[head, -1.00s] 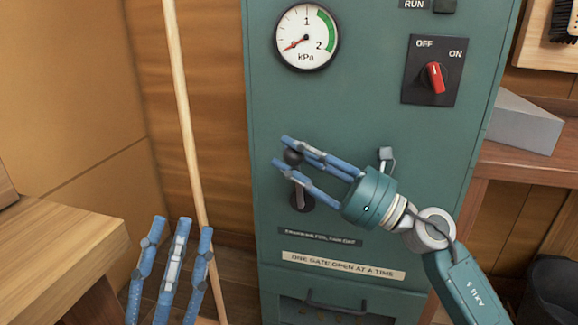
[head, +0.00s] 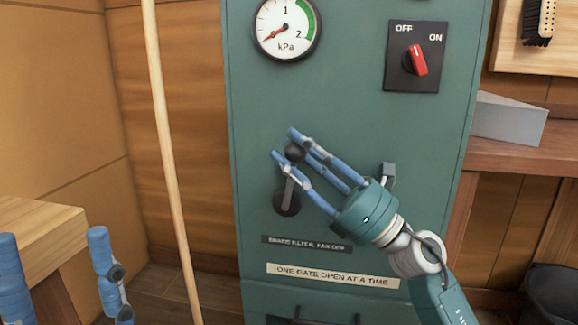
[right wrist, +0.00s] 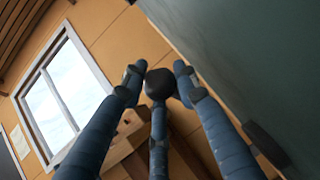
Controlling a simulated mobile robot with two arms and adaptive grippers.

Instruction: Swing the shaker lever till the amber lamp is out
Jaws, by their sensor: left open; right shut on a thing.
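The shaker lever is a dark ball knob (head: 294,152) on a short grey rod (head: 288,188) that rises from a dark slot in the green cabinet (head: 340,120). The rod leans slightly right. My right gripper (head: 285,144) is shut on the knob, with blue fingers on either side of it. The knob also shows between the fingertips in the right wrist view (right wrist: 159,84). My left gripper (head: 54,238) is open and empty at the lower left, partly cut off by the frame. No amber lamp shows in either view.
A gauge (head: 286,27) has its red needle at the low end. A red switch (head: 416,60) tilts toward OFF. A pale pole (head: 165,140) stands left of the cabinet. A wooden bench (head: 45,225) is at left; a shelf holding a grey wedge (head: 508,120) is at right.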

